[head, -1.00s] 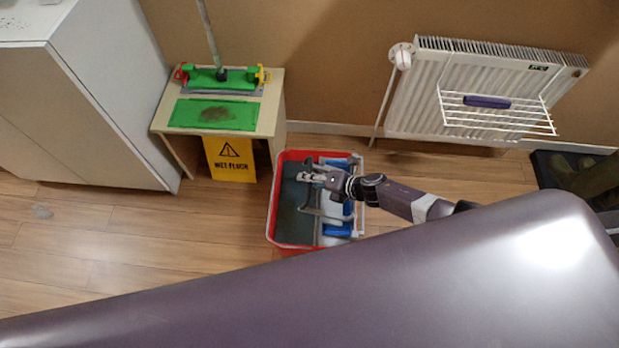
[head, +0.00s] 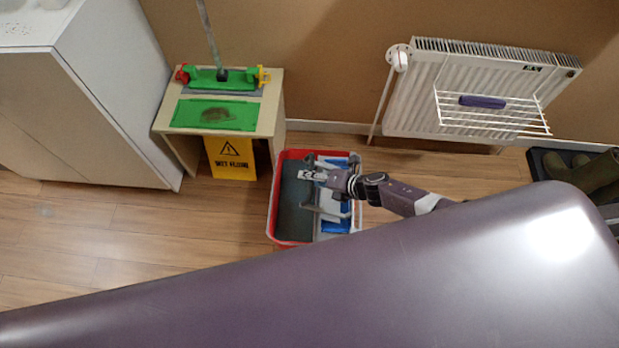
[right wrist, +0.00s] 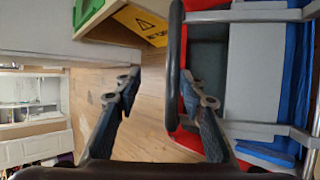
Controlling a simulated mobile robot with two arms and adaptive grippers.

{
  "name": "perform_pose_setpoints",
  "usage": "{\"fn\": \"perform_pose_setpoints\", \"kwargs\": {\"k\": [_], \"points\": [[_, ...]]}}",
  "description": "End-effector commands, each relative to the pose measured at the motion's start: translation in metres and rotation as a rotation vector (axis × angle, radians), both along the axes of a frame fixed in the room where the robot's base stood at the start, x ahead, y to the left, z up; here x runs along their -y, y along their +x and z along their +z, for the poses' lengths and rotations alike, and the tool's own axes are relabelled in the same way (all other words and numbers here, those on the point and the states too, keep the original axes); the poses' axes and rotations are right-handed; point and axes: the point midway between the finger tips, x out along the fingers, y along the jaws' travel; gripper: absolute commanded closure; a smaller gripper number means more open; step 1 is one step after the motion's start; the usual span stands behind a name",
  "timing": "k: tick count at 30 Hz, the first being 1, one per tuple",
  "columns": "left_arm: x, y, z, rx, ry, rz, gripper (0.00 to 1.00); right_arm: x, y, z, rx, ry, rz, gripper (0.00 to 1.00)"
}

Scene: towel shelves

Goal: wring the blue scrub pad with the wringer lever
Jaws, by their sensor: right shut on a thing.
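The red bucket (head: 272,212) stands on the floor with a grey wringer lever frame (head: 318,211) over it. The lever's dark grip bar (right wrist: 172,70) runs upright in the right wrist view. I cannot tell which blue part is the scrub pad. My left gripper is out of view.
A white radiator (head: 420,100) with a wire rack is on the wall. Floor left of the bucket is clear.

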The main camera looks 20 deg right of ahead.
Motion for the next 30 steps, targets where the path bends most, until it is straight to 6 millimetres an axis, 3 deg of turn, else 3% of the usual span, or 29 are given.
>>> {"fn": "perform_pose_setpoints", "kwargs": {"k": [1,5,30], "points": [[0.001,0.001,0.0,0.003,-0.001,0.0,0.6,-0.011,0.0,0.005,0.004,0.019,0.012,0.7],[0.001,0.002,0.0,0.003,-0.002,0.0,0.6,-0.009,-0.001,0.007,0.005,0.016,0.012,0.7],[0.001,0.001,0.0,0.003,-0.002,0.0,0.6,0.036,-0.045,0.053,-0.003,0.007,0.004,0.7]]}}
